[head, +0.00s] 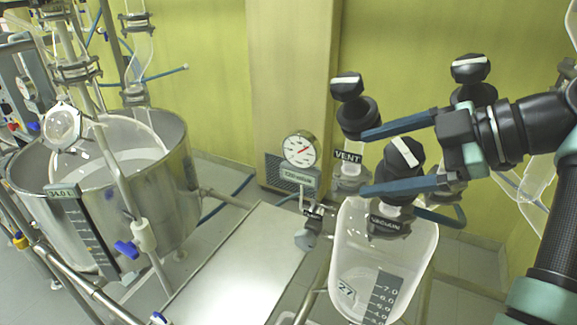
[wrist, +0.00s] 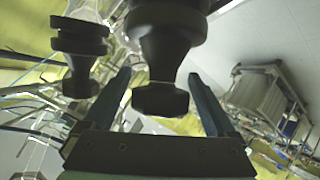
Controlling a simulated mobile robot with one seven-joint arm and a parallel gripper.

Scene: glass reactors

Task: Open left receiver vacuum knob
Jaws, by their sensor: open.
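The left receiver (head: 350,245) is a clear glass vessel with a scale and the number 27. Its vacuum knob (head: 403,153) is black with a white stripe running diagonally, above a "VACUUM" label (head: 388,224). My gripper (head: 364,162) is open, coming in from the right, with one blue finger behind the knob and one in front, partly covering its lower part. In the wrist view a black knob (wrist: 160,98), apparently the vacuum knob, sits between the open fingers (wrist: 160,76). Contact with either finger cannot be told.
The black vent knob (head: 347,87) stands just left of the far finger. Another black knob (head: 470,69) is behind my gripper. A pressure gauge (head: 300,150) stands left of the receiver. A large steel vessel (head: 160,195) and pipes fill the left side.

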